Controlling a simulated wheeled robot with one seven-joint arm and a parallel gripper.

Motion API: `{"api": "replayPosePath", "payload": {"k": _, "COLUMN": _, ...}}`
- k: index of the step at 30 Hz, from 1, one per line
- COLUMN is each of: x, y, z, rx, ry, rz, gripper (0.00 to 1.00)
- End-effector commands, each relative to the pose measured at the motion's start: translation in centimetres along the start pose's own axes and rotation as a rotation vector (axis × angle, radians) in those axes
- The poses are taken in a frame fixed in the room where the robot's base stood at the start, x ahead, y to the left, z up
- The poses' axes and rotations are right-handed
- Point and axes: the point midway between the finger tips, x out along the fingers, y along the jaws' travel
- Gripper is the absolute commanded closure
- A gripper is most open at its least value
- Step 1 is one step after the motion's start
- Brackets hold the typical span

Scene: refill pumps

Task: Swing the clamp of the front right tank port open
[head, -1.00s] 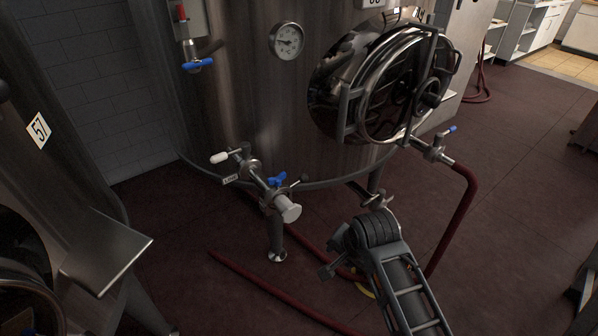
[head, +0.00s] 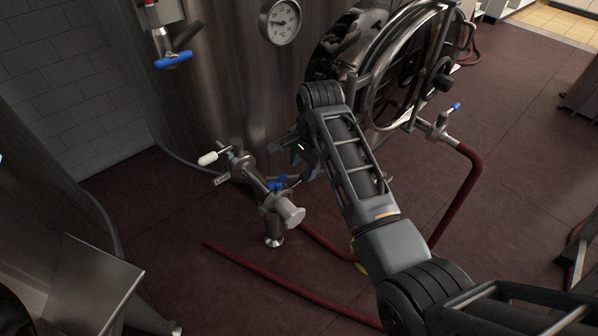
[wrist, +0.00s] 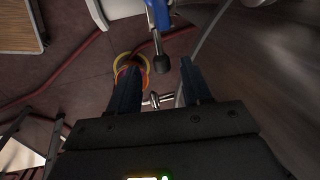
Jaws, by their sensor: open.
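The tank port assembly (head: 262,190) sticks out low from the big steel tank, with a white-tipped lever, a blue valve handle (head: 277,184) and a pale round end cap (head: 290,213). My gripper (head: 300,160) is open just right of this assembly, partly hidden by my arm. In the wrist view, a metal rod with a dark knob (wrist: 162,64) points between my gripper's open fingers (wrist: 160,85). The blue handle (wrist: 158,18) shows beyond it. The knob appears untouched. I cannot tell whether the clamp is latched.
The tank's round hatch (head: 405,65) is right of my arm. A second valve (head: 437,127) with a red hose (head: 462,190) is farther right. Another red hose (head: 290,285) lies on the floor. A steel ledge (head: 92,285) is at the lower left.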

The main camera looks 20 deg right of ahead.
Motion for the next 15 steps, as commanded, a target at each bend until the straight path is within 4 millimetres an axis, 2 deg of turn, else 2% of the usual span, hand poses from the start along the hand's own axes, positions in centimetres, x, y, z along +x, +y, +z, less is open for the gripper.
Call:
{"api": "replayPosePath", "payload": {"k": 6, "x": 3.4, "y": 0.1, "z": 0.0, "rx": 0.0, "ry": -0.001, "rz": 0.002, "gripper": 0.52}}
{"api": "replayPosePath", "payload": {"k": 10, "x": 4.7, "y": 0.1, "z": 0.0, "rx": 0.0, "ry": 0.0, "rz": 0.001, "gripper": 0.52}}
{"api": "replayPosePath", "payload": {"k": 15, "x": 5.3, "y": 0.0, "z": 0.0, "rx": 0.0, "ry": 0.0, "rz": -0.001, "gripper": 0.52}}
